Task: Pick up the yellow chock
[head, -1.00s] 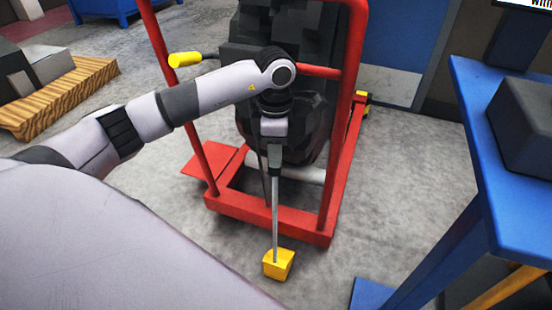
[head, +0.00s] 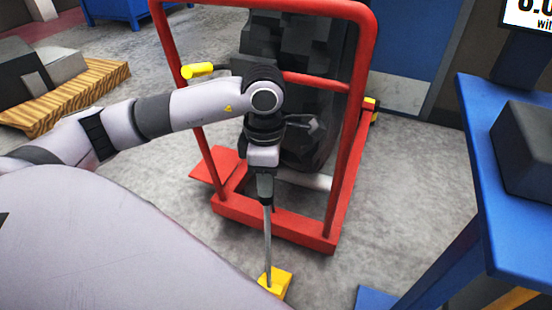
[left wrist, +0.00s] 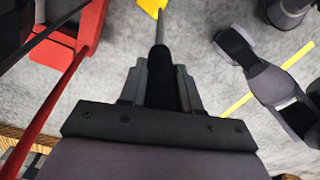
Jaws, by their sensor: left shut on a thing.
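The yellow chock (head: 275,283) is a small block at the bottom of the head view, with a thin grey rod rising from it to a black grip. My left gripper (head: 264,178) is shut on that grip, above the chock, with the rod hanging nearly upright below it. In the left wrist view the two fingers (left wrist: 161,88) close on the black grip, and a corner of the yellow chock (left wrist: 152,6) shows at the top edge. Whether the chock touches the floor, I cannot tell. My right gripper is not in view.
A red trolley (head: 275,222) carrying a large dark casting (head: 300,55) stands just behind the chock. A blue table (head: 500,180) with a dark block (head: 528,150) is at the right. A wooden pallet (head: 75,100) lies at the left. Grey floor is clear left of the trolley.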

